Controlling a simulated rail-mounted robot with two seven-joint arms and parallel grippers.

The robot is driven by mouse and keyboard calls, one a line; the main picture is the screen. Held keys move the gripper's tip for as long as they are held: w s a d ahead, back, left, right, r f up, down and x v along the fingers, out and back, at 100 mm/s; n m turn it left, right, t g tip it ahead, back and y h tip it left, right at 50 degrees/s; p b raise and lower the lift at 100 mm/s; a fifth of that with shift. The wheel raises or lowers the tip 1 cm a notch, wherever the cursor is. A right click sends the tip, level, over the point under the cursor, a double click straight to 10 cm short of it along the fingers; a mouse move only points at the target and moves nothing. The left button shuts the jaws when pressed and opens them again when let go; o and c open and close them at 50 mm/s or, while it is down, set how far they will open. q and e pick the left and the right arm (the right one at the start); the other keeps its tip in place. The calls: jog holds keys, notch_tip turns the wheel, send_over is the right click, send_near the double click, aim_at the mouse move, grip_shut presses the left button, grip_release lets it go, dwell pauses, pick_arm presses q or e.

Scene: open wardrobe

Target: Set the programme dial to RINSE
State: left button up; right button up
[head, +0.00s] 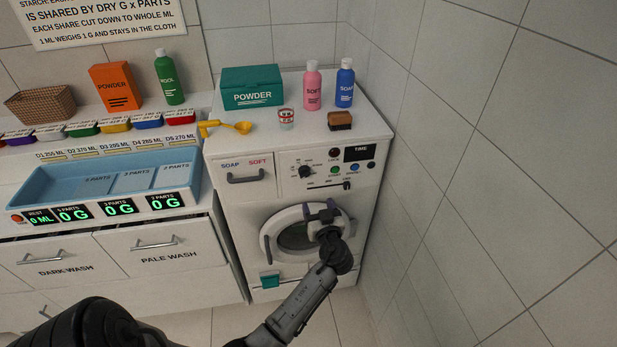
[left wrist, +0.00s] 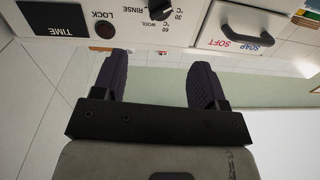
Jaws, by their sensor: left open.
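The programme dial (head: 305,171) is a dark round knob on the washing machine's white front panel, left of the TIME display. In the left wrist view, upside down, the dial (left wrist: 161,8) is partly cut by the top edge. The RINSE label (left wrist: 130,8) is beside it; WOOL and temperature marks are also around it. I cannot tell which mark the dial points to. My left gripper (head: 320,207) is open and empty, in front of the round door and below the dial. Its two dark fingers (left wrist: 160,62) point towards the panel, apart from the dial. My right gripper is not in view.
The round door (head: 271,238) is behind my left gripper. The SOAP/SOFT drawer (head: 246,176) is left of the dial. A slider (head: 327,186), small buttons and the TIME display (head: 358,153) are close by. A tiled wall (head: 450,180) stands to the right.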

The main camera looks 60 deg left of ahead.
aim_at(306, 176)
pick_arm(q)
jog(key=shift+n, duration=0.3)
jog(key=x, duration=1.3)
jog(key=shift+w+a+p, duration=0.1)
jog(key=shift+a+p, duration=0.25)
jog(key=c, duration=0.9)
